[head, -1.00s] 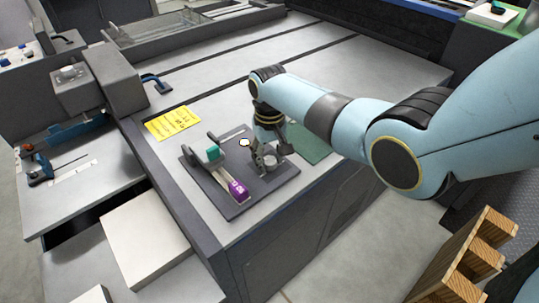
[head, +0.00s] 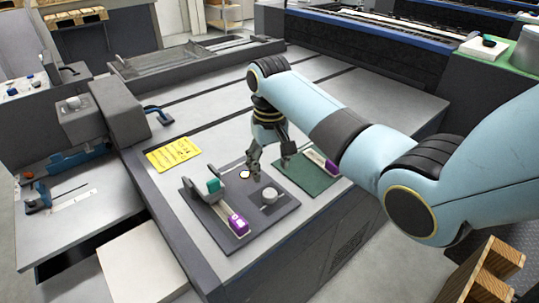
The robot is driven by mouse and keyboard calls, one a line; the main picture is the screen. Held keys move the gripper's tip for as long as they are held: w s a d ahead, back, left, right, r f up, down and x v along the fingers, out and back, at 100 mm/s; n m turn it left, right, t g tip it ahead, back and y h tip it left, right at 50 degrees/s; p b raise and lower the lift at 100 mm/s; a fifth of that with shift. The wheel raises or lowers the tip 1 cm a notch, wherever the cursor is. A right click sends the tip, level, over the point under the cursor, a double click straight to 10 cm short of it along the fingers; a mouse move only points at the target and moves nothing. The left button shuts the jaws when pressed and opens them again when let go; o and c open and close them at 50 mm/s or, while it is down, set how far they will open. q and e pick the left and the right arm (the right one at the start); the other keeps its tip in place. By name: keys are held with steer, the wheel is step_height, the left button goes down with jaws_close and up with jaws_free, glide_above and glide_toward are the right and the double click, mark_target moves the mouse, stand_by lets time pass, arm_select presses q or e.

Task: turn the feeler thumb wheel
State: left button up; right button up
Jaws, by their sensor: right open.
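A dark grey plate (head: 275,217) lies near the front edge of the light grey table. On its right part stands a round grey knob (head: 268,196), which looks like the thumb wheel; I cannot tell its turn angle. A small white disc with a yellow rim (head: 244,174) lies behind it. A rail with a teal block (head: 213,185) and a purple block (head: 238,224) is on the left part. My right gripper (head: 270,168) is open, pointing down, above and behind the knob and apart from it. Its fingers look empty. My left gripper is not in view.
A yellow note (head: 173,154) lies left of the plate. A dark green mat (head: 303,180) with a purple-ended piece (head: 331,166) lies right of it. A grey housing with a blue lever (head: 158,114) stands at the left. The table behind is mostly clear.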

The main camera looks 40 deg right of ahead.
mark_target(270, 193)
steer(key=shift+r, duration=1.6)
step_height(270, 193, down, 12)
steer(key=n+b, duration=0.1)
steer(key=n, duration=0.3)
steer(key=shift+f, duration=0.1)
